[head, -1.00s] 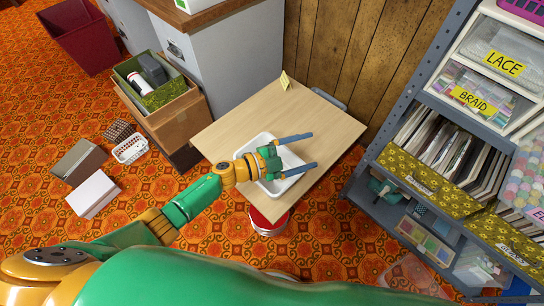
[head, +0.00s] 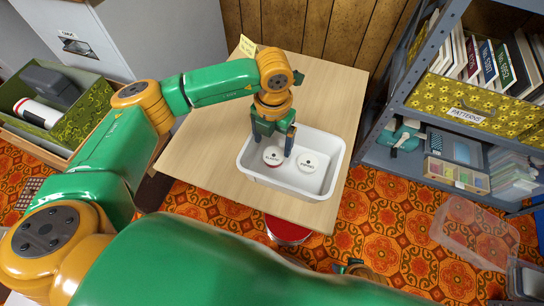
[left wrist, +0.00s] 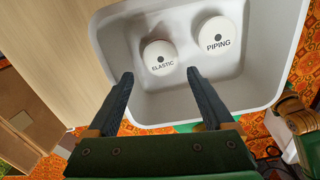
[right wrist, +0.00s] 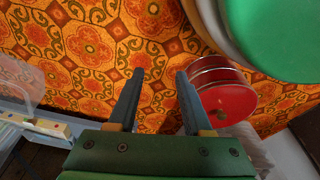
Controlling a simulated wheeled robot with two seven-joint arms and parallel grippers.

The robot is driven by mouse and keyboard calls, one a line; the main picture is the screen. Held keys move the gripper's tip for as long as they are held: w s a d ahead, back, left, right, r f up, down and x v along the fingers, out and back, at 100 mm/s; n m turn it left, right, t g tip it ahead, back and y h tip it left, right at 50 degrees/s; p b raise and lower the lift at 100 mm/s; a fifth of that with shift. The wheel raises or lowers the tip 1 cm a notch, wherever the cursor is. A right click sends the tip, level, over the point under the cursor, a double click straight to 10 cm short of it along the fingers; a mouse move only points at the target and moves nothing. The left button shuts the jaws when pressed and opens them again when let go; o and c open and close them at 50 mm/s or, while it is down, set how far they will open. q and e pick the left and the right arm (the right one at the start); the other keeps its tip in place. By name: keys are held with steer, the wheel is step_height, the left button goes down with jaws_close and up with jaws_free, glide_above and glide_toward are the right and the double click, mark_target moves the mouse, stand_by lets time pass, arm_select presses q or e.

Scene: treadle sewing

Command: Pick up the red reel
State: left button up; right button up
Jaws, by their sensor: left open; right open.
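Two white-topped reels stand in a white tray (head: 334,143) on the wooden table. The left one, marked ELASTIC (head: 273,157), shows a red lower edge in the head view; the other is marked PIPING (head: 308,162). My left gripper (head: 272,146) points down over the tray, open, its fingers on either side of the ELASTIC reel in the picture. In the left wrist view (left wrist: 160,73) the ELASTIC reel (left wrist: 160,57) shows just beyond and between the open fingertips, with PIPING (left wrist: 217,35) to the right. My right gripper (right wrist: 160,72) is open and empty above the patterned floor.
A red round container (head: 287,230) stands below the table's front edge; it also shows in the right wrist view (right wrist: 226,100) beside the right fingers. A shelf (head: 440,105) stands at right, and a clear box (head: 475,232) lies on the floor. The table's left part is clear.

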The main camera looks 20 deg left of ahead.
mark_target(273, 156)
arm_select(q)
step_height(273, 156, down, 6)
steer(key=shift+r+b, duration=0.25)
steer(key=shift+b, duration=0.65)
steer(key=shift+f, duration=0.15)
steer(key=c, duration=1.1)
arm_select(e)
steer(key=w+r, duration=0.1)
steer(key=r, duration=0.1)
steer(key=w+r, duration=0.1)
steer(key=r, duration=0.1)
steer(key=shift+w+a, duration=0.2)
